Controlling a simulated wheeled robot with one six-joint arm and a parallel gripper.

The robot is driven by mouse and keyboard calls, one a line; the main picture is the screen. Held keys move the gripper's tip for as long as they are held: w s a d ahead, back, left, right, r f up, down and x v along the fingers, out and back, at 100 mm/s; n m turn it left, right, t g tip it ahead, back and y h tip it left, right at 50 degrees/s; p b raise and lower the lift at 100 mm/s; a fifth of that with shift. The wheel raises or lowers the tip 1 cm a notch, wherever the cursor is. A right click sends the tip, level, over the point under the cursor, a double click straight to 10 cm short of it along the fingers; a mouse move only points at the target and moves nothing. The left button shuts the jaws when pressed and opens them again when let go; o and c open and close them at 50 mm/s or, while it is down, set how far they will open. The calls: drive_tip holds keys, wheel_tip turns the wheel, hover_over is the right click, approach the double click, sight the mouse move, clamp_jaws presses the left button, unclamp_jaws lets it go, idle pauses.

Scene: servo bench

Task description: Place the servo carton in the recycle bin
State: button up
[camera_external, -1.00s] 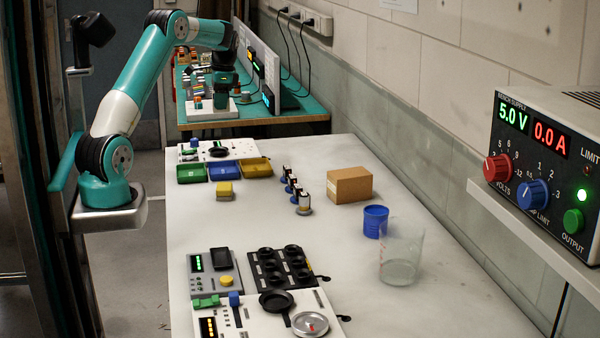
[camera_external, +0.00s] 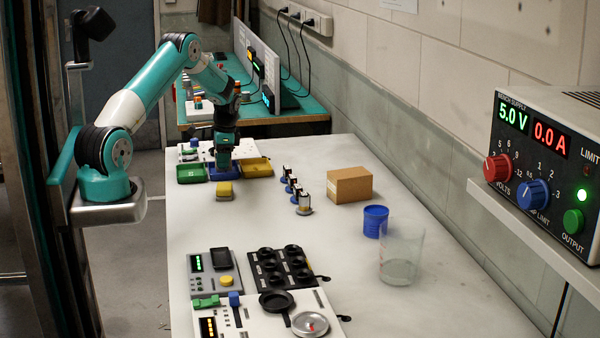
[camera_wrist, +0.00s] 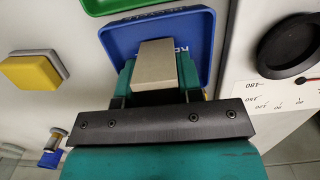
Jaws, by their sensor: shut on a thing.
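The servo carton (camera_wrist: 157,62) is a small plain grey-beige box. In the wrist view it sits between the two teal fingers of my gripper (camera_wrist: 155,78), which is shut on it. Behind it is the blue bin (camera_wrist: 203,22), with partly covered white lettering that starts "RE". In the external view my gripper (camera_external: 223,163) points straight down over the blue bin (camera_external: 222,177), the middle of three bins. The carton is hidden there by the gripper. I cannot tell whether it touches the bin floor.
A green bin (camera_external: 191,174) stands left of the blue one and a yellow bin (camera_external: 258,168) right. A yellow-topped block (camera_external: 225,189) is just in front. A white panel lies behind. Small servos (camera_external: 291,187), a brown box (camera_external: 350,186), a blue cup and a beaker stand further right.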

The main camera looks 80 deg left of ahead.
drive_tip(key=shift+f, duration=0.55)
drive_tip(key=shift+f, duration=0.15)
drive_tip(key=o, duration=0.9)
